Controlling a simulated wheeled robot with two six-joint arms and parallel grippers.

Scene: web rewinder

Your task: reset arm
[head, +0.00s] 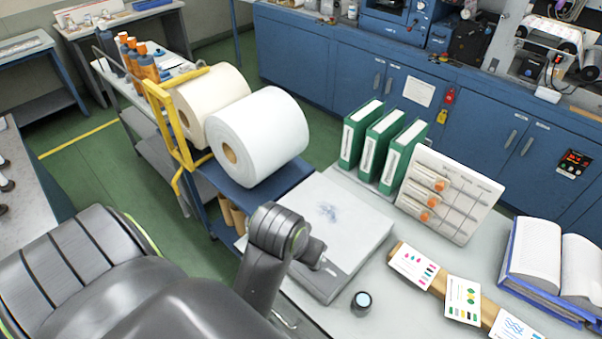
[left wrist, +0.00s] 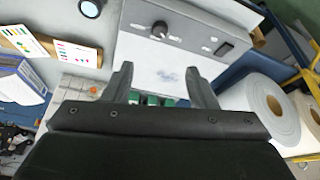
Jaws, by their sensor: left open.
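My left arm (head: 272,250) comes in from the lower left in the head view and bends over the front left part of a flat grey-topped device (head: 345,215). Its gripper cannot be made out clearly there. In the left wrist view my left gripper (left wrist: 160,80) shows two dark fingers spread apart with nothing between them. Beyond the fingers is the device's front panel with a black knob (left wrist: 160,29) and a dark switch. I cannot tell how high the gripper is above it. My right gripper is in neither view.
Two large white rolls (head: 265,135) lie on a blue cart left of the device. Green binders (head: 383,150), a sample board (head: 448,195), colour cards (head: 463,300), an open book (head: 550,265) and a small round jar (head: 361,302) occupy the bench. Blue cabinets (head: 330,55) stand behind.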

